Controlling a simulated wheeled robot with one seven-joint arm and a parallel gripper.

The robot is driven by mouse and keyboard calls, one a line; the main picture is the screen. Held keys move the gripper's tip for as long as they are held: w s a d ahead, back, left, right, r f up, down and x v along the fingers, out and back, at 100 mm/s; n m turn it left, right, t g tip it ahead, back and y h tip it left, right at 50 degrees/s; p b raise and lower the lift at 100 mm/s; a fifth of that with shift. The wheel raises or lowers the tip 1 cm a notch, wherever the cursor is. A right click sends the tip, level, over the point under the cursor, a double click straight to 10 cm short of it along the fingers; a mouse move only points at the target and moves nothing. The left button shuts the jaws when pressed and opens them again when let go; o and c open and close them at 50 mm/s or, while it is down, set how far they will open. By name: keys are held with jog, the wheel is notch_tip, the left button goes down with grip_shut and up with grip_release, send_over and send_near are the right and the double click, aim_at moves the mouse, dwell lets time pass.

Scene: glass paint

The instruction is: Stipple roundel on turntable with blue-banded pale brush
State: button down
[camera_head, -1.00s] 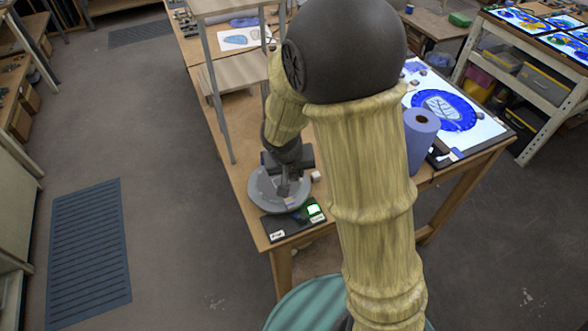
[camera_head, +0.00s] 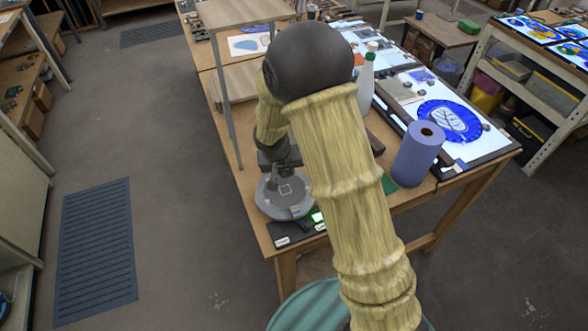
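The turntable (camera_head: 268,202) is a grey disc near the front left corner of the wooden bench. A light square outline shows on its top; I cannot make out the roundel clearly. My gripper (camera_head: 276,160) is a dark shape at the turntable's far edge, apparently above it. Its fingertips are too small and too hidden by my arm to show whether they are open or shut. A small blue and pale piece (camera_head: 295,211) shows at the turntable's front right edge. I cannot tell whether it is the blue-banded brush or whether anything holds it.
A dark tray (camera_head: 283,236) with a label and a green-lit spot lies in front of the turntable. A blue paper roll (camera_head: 418,155) and a white bottle (camera_head: 366,82) stand to the right. A lit panel (camera_head: 485,148) bears a blue leaf roundel. A wooden shelf (camera_head: 240,12) rises behind.

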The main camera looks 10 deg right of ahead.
jog(key=s+a, duration=0.2)
jog(key=a, duration=0.4)
jog(key=s+d+b, duration=0.2)
jog(key=s+b, duration=0.4)
jog(key=shift+s+d+f, duration=0.15)
jog(key=shift+s+d, duration=0.1)
jog(key=shift+s, duration=0.1)
jog(key=shift+f+b, duration=0.55)
jog(key=shift+b, duration=0.45)
dwell(2.0)
jog(key=shift+r, duration=0.1)
notch_tip(320, 180, up, 2)
jog(key=shift+r+p, duration=0.1)
jog(key=shift+p, duration=0.6)
